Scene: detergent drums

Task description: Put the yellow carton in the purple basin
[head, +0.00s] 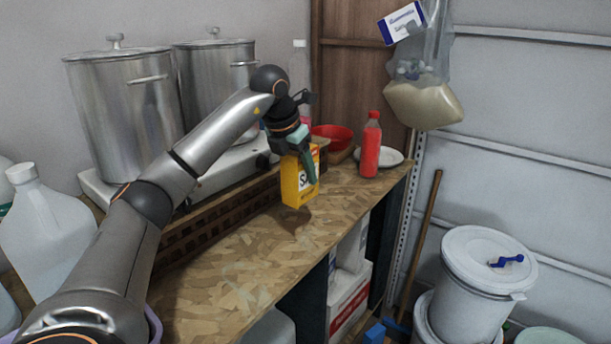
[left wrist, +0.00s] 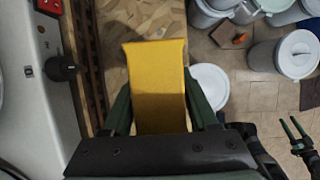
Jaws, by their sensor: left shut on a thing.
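The yellow carton (head: 297,184) is upright in the head view, over the far part of the wooden worktop, with a dark shadow below it. My left gripper (head: 306,160) is shut on its upper part from above. In the left wrist view the carton (left wrist: 157,85) fills the space between the two green fingers. A pale purple rim (head: 154,326), which looks like the basin, shows at the bottom left of the head view, mostly hidden behind my left arm. My right gripper (left wrist: 290,127) shows at the right edge of the left wrist view, with its fingers apart and empty.
A red bottle (head: 371,146), white plate (head: 387,156) and red bowl (head: 333,136) stand at the worktop's far end. A brown lattice crate (head: 215,212) and steel pots (head: 122,115) line the left. The worktop's near middle (head: 225,285) is clear. White drums (head: 468,285) stand on the floor at right.

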